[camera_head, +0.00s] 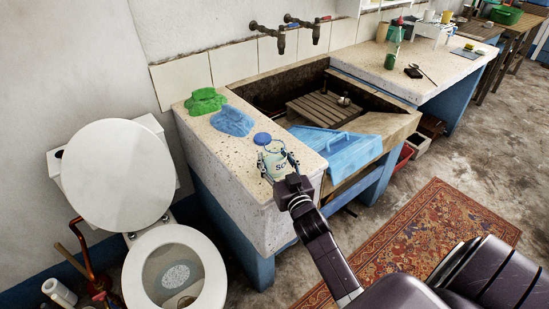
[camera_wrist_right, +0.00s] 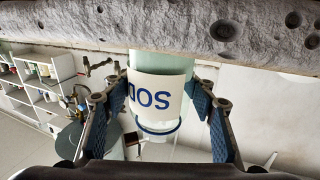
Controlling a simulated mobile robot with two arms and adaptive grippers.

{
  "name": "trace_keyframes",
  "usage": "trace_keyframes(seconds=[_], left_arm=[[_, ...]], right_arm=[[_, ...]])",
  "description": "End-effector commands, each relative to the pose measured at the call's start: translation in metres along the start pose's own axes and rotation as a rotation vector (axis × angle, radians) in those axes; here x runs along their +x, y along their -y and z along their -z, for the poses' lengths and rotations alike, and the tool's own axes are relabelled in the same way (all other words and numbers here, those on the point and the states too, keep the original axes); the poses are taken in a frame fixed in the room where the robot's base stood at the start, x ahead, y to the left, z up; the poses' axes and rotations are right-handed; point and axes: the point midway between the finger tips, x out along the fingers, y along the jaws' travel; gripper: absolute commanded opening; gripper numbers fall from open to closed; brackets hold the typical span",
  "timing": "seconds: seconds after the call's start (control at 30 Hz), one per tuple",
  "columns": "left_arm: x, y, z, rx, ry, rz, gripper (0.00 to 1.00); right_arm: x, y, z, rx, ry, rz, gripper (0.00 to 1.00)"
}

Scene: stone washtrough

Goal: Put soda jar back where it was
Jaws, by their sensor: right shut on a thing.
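My left gripper is not in view.
Green cloth (camera_head: 206,101) and blue cloth (camera_head: 232,121) lie behind the jar. A toilet (camera_head: 172,262) stands left. The far counter (camera_head: 440,72) holds a green bottle (camera_head: 392,50) and small items. A rug (camera_head: 440,222) covers floor.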

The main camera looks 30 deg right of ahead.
Motion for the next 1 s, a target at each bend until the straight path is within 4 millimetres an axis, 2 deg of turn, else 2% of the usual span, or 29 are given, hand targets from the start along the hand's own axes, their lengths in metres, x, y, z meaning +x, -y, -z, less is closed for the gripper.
trace_keyframes(seconds=[0.03,0.07,0.2,0.57,0.77,1.0], left_arm=[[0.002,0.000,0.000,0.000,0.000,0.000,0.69],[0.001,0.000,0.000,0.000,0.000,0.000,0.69],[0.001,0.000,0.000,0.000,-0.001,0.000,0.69],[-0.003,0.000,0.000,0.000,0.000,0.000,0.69],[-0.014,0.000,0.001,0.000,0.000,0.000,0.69],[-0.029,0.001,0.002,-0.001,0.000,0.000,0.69]], right_arm=[[0.000,0.000,-0.002,0.001,-0.002,0.000,0.00],[0.000,0.000,-0.002,0.001,0.000,0.000,0.53],[0.000,0.000,-0.002,0.001,0.001,0.000,0.68],[0.000,0.000,0.004,-0.001,0.000,0.000,0.69],[-0.028,0.000,0.003,0.003,0.005,-0.001,0.69],[-0.078,0.000,0.002,0.002,0.007,-0.002,0.69]])
